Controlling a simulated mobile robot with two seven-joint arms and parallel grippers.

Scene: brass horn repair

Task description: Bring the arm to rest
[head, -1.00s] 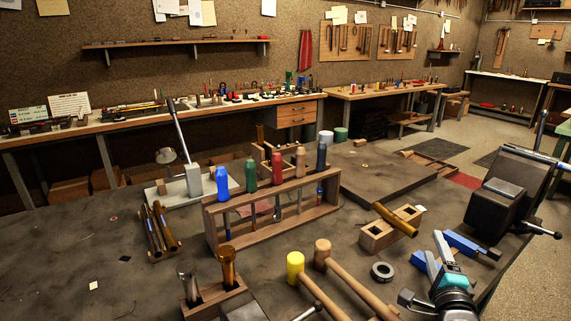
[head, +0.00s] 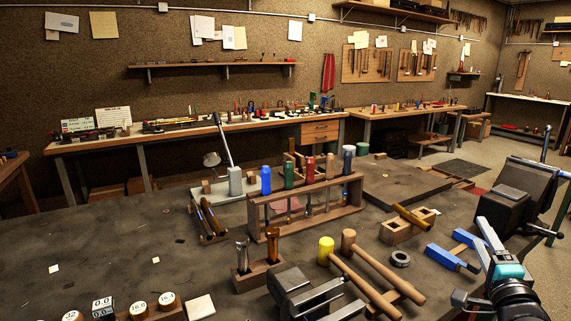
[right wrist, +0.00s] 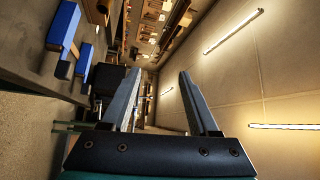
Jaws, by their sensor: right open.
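My right gripper (head: 484,224) stands at the lower right of the head view, over the right side of the dark bench (head: 110,235). Its fingers point up and away. In the right wrist view the gripper (right wrist: 160,73) has its two grey fingers spread apart with nothing between them. It touches nothing that I can see. A blue-ended tool (head: 445,258) lies just left of it in the head view, and the blue piece (right wrist: 63,27) also shows at the left of the wrist view. My left gripper is not in view.
A dark vise (head: 499,208) stands behind the right gripper. Two mallets, one yellow-headed (head: 326,249), a dark ring (head: 400,259) and a wooden block (head: 396,233) lie to its left. A wooden tool rack (head: 321,210) stands mid-bench. The bench's left part is mostly clear.

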